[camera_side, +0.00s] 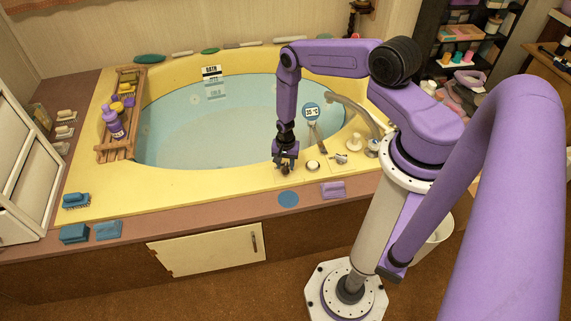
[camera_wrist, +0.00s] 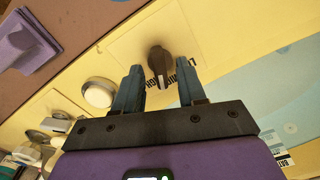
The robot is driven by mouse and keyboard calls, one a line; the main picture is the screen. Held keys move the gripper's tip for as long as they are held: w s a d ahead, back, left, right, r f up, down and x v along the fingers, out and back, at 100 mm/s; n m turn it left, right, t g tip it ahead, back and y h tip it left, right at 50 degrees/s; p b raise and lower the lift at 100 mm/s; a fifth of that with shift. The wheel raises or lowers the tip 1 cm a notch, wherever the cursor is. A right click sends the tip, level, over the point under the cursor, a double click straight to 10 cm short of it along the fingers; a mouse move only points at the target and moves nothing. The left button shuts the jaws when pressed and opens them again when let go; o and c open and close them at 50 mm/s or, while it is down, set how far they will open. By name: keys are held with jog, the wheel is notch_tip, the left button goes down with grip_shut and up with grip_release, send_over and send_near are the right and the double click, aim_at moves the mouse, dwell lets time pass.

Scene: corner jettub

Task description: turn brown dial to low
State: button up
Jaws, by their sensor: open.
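The brown dial (camera_wrist: 160,60) sits on the yellow tub rim. A dark bar-shaped grip runs across it, and dark lettering beside it is partly hidden by my fingers and too small to read fully. In the side view the dial (camera_side: 285,171) is a small brown spot just under my gripper. My gripper (camera_wrist: 159,70) is open, pointing down at the dial. Its two blue-grey fingertips lie on either side of the dial in the wrist view, with a gap on both sides. In the side view my gripper (camera_side: 285,160) is close above the rim; contact cannot be told.
A round white knob (camera_side: 313,165) stands right of the dial, with a faucet (camera_side: 352,112) and a thermometer sign (camera_side: 312,112) behind. Water fills the tub (camera_side: 200,125).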

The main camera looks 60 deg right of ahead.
jog(key=shift+f, duration=0.2)
grip_shut()
jog(key=shift+n, duration=0.3)
jog(key=n, duration=1.2)
dwell(0.3)
jog(key=shift+n, duration=0.4)
